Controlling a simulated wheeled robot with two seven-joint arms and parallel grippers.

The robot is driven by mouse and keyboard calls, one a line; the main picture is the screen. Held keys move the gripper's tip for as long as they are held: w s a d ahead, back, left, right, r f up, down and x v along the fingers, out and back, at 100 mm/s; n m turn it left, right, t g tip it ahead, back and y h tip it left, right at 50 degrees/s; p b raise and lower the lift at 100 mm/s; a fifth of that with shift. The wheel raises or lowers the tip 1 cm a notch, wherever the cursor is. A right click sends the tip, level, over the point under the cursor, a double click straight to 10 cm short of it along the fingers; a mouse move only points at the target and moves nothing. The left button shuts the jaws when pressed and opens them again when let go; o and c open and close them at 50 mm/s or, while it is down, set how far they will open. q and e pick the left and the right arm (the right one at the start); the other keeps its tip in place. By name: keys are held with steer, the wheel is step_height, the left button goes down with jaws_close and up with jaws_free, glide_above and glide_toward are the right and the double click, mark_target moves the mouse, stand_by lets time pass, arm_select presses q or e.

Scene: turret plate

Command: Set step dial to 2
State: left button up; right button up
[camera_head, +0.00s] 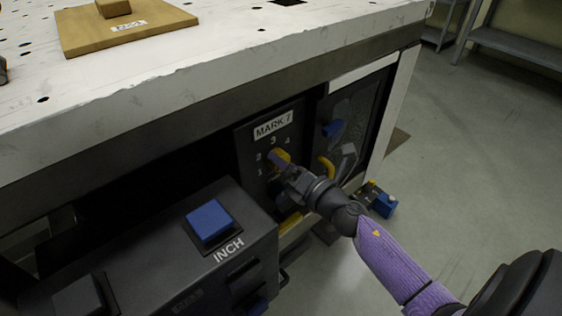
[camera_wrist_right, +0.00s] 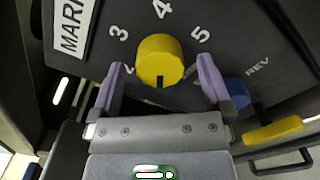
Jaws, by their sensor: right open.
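The step dial, a round yellow knob (camera_wrist_right: 160,58), sits on the dark panel under the MARK 7 label (camera_head: 273,124). It also shows in the head view (camera_head: 283,154), partly covered by my gripper. Numbers 1 to 4 show around it in the head view, and 3, 4 and 5 in the wrist view. A dark notch marks the knob's lower edge in the wrist view. My right gripper (camera_wrist_right: 160,74) is open, its purple fingers on either side of the knob; contact cannot be told. My left gripper is out of view.
A dark box with a blue INCH button (camera_head: 210,220) stands left of the panel. The white tabletop (camera_head: 200,70) overhangs the panel and carries a wooden block (camera_head: 125,27).

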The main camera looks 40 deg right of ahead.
steer(key=shift+w, duration=0.65)
steer(key=c, duration=1.3)
steer(key=shift+o, duration=0.2)
steer(key=shift+m, duration=0.4)
steer(key=m+p, duration=0.3)
steer(key=m, duration=0.2)
steer(key=shift+r+m, duration=0.1)
steer(key=shift+m, duration=0.2)
steer(key=m+p, duration=0.2)
steer(key=m, duration=0.3)
steer(key=shift+f, duration=0.2)
steer(key=shift+m, duration=0.3)
